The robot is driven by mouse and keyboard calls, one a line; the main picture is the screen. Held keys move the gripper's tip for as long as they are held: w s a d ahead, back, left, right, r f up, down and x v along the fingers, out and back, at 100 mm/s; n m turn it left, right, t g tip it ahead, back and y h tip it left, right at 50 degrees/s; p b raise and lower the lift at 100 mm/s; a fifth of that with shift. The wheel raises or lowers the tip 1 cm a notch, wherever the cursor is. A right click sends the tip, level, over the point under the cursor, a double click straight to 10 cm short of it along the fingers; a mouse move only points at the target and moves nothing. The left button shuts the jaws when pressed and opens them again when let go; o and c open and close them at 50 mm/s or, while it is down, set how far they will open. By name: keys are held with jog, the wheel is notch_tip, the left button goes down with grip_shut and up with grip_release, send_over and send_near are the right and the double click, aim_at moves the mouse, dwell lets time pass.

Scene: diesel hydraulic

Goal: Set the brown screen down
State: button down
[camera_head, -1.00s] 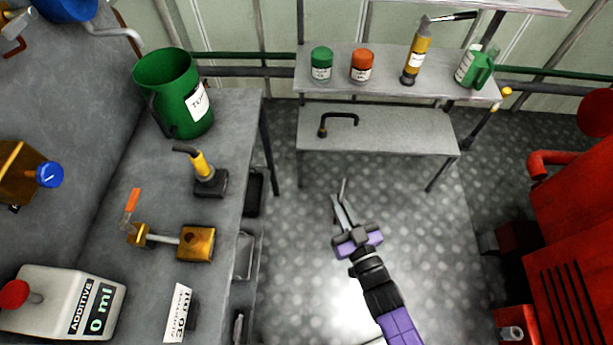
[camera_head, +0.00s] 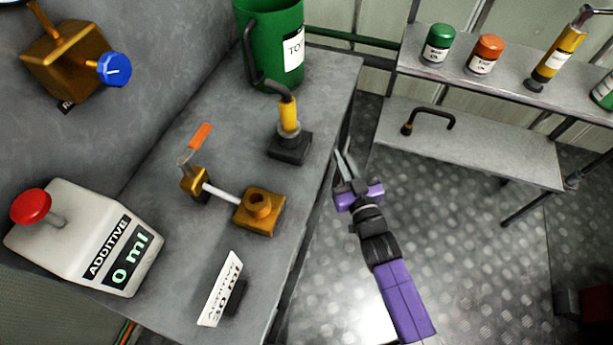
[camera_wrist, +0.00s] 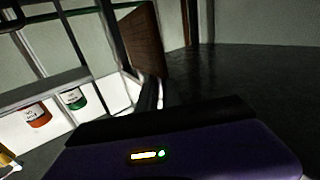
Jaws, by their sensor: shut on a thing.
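The brown screen (camera_wrist: 143,40) is a flat brown panel in the wrist view, standing out past the fingers of my gripper (camera_wrist: 150,98). My gripper is shut on it. In the head view my gripper (camera_head: 344,165) is beside the right edge of the grey bench (camera_head: 165,200), over the floor. I cannot make out the screen clearly there.
On the bench stand a green bucket (camera_head: 272,45), a yellow-and-black tool (camera_head: 289,130), a brass valve (camera_head: 260,208), an additive container (camera_head: 85,235) and a white label (camera_head: 221,288). A two-level shelf (camera_head: 480,150) stands at the right. Bare floor lies between.

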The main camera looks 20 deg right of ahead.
jog(key=w+a+f+b, duration=0.1)
jog(key=w+f+b, duration=1.15)
jog(key=b, duration=0.85)
jog(key=f+b, duration=0.4)
jog(key=f, duration=0.5)
jog(key=f+b, duration=0.5)
jog(key=f, duration=0.5)
jog(key=shift+w+a, duration=0.15)
jog(key=shift+a, duration=0.05)
jog(key=shift+f, duration=0.15)
jog(key=c, duration=1.5)
grip_release()
jog(key=shift+c, duration=0.2)
